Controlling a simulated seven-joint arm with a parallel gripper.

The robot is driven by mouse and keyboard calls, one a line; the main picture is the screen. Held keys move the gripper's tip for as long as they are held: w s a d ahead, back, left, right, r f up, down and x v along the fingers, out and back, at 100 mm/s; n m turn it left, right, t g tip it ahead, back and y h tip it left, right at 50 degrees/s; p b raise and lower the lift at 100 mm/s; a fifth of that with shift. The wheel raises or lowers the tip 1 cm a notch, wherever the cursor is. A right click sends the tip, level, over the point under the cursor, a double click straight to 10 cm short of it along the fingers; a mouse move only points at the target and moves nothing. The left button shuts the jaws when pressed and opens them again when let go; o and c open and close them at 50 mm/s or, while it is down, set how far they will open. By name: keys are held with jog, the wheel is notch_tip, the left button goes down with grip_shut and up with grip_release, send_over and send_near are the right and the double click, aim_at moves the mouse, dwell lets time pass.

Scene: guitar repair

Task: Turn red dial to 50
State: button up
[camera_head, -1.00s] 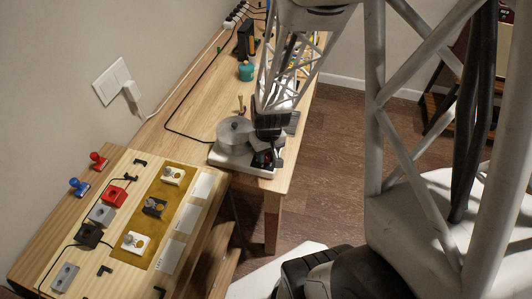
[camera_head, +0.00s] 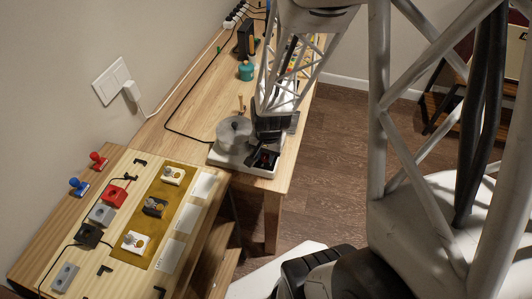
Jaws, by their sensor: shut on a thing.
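A white hot-plate-like device (camera_head: 229,159) stands at the near end of the far wooden bench, with a grey metal pot (camera_head: 234,136) on it. My gripper (camera_head: 264,159) points down at the device's right front corner, just right of the pot. A small red part, which looks like the red dial (camera_head: 265,158), shows between the dark fingers. The fingers are shut on it and hide most of it. Its scale and setting cannot be read from here.
A near workboard (camera_head: 115,215) carries red, grey and black blocks and a yellow panel (camera_head: 153,222) with white and black switches. A teal pot (camera_head: 246,70) stands farther back on the bench. A black cable (camera_head: 178,130) runs left of the device.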

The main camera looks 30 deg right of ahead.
aim_at(267, 156)
dwell(0.3)
jog(key=o, duration=0.9)
jog(key=shift+r, duration=0.15)
notch_tip(267, 156, up, 7)
jog(key=shift+s+d+f, duration=0.15)
jog(key=shift+f, duration=0.05)
jog(key=shift+r, duration=0.45)
